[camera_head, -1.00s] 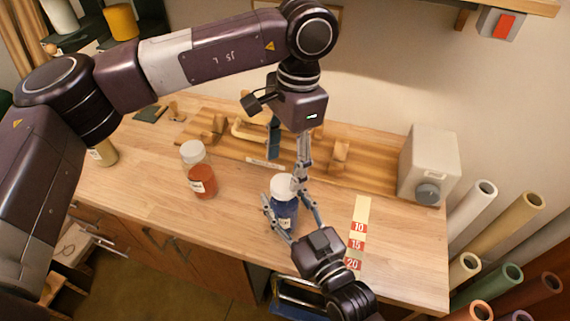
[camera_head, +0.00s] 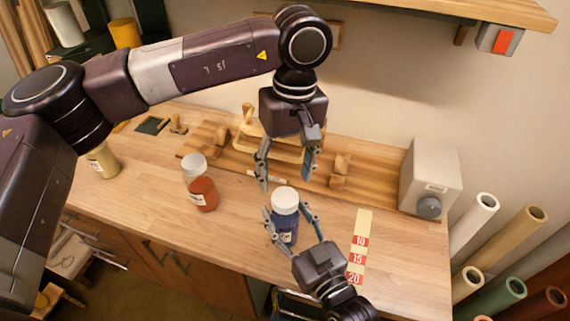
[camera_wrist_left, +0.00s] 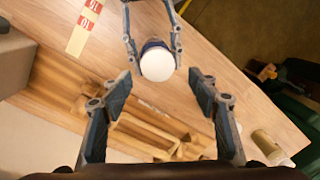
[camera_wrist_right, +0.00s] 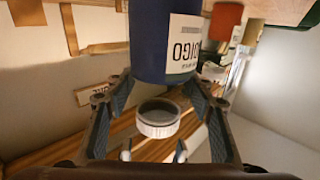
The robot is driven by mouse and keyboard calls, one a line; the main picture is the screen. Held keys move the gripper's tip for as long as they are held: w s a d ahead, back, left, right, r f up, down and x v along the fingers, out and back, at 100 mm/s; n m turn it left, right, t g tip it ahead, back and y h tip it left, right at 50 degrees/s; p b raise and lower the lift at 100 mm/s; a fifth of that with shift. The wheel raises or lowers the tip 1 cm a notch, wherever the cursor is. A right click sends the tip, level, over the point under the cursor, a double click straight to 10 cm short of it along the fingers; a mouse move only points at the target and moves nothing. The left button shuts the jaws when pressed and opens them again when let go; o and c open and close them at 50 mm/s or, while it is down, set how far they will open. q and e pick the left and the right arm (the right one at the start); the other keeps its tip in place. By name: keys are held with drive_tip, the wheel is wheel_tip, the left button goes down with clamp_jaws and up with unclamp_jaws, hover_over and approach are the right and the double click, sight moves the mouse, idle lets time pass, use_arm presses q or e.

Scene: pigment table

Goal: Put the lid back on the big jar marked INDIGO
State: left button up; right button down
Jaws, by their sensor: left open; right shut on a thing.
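The big INDIGO jar (camera_head: 287,228) stands upright on the bench, full of dark blue. Its label shows upside down in the right wrist view (camera_wrist_right: 184,50). The white lid (camera_head: 285,200) sits on top of the jar and also shows in the left wrist view (camera_wrist_left: 157,63). In the right wrist view the lid (camera_wrist_right: 158,123) appears past a clear band beyond the blue; whether it is fully seated I cannot tell. My right gripper (camera_head: 285,208) is shut around the jar's sides. My left gripper (camera_head: 285,181) is open and empty, above the lid.
A red-filled jar (camera_head: 204,195) with a white lid stands to the left. Behind is a wooden rack (camera_head: 225,150). A numbered strip (camera_head: 360,246) lies to the right, with a grey box (camera_head: 428,180) beyond. The bench between the two jars is clear.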

sight(285, 197)
use_arm(q)
drive_tip(key=n, duration=0.7)
drive_tip(key=shift+r, duration=0.25)
drive_tip(key=n, duration=0.7)
drive_tip(key=shift+r, duration=0.25)
drive_tip(key=n, duration=0.7)
drive_tip(key=shift+r, duration=0.25)
drive_tip(key=n, duration=0.7)
drive_tip(key=shift+s+a+r+h, duration=0.1)
drive_tip(key=shift+r+h, duration=0.15)
drive_tip(key=shift+h, duration=0.05)
drive_tip(key=shift+f, duration=4)
